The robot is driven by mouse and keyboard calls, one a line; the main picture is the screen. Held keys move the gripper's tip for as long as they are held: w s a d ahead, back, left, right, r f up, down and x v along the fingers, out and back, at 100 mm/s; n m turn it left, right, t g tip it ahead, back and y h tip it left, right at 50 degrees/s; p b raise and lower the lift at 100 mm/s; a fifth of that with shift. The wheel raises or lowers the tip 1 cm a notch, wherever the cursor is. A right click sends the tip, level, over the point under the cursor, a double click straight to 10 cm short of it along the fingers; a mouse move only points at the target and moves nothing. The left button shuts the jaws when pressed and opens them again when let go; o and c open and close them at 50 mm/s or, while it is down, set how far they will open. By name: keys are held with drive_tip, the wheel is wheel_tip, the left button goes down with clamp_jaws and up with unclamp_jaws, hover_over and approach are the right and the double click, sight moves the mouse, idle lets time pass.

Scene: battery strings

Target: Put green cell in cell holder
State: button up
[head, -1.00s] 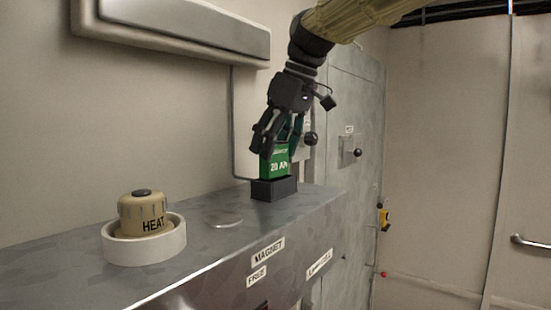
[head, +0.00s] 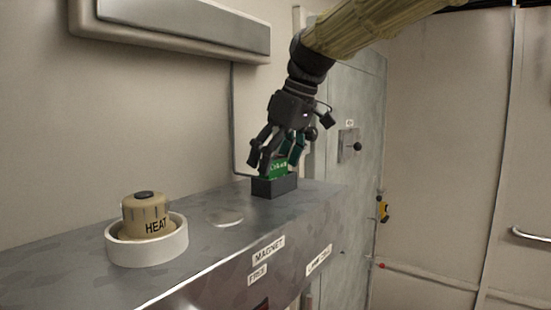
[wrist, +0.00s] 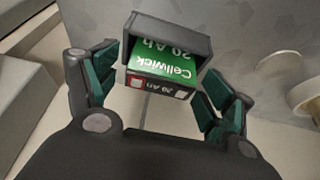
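The green cell (head: 280,168), marked 20 Ah, stands in the black cell holder (head: 274,187) on the metal shelf top. Its upper part shows above the holder's rim and looks somewhat tilted; its lower part is hidden inside. In the wrist view the green cell (wrist: 165,68) sits within the dark walls of the holder (wrist: 172,32). My gripper (head: 275,162) is over the holder, with its fingers around the cell's top. In the wrist view my gripper (wrist: 160,82) is open, with gaps between the finger pads and the cell's sides.
A tan HEAT knob (head: 146,215) in a white ring (head: 175,243) stands at the left of the shelf (head: 205,255). A flat round disc (head: 225,217) lies between it and the holder. A wall-mounted box (head: 190,25) hangs above.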

drive_tip(key=b+v, duration=0.3)
drive_tip(key=v, duration=0.9)
drive_tip(key=shift+r, duration=0.2)
drive_tip(key=shift+a, duration=0.1)
drive_tip(key=shift+c, duration=0.2)
idle(1.6)
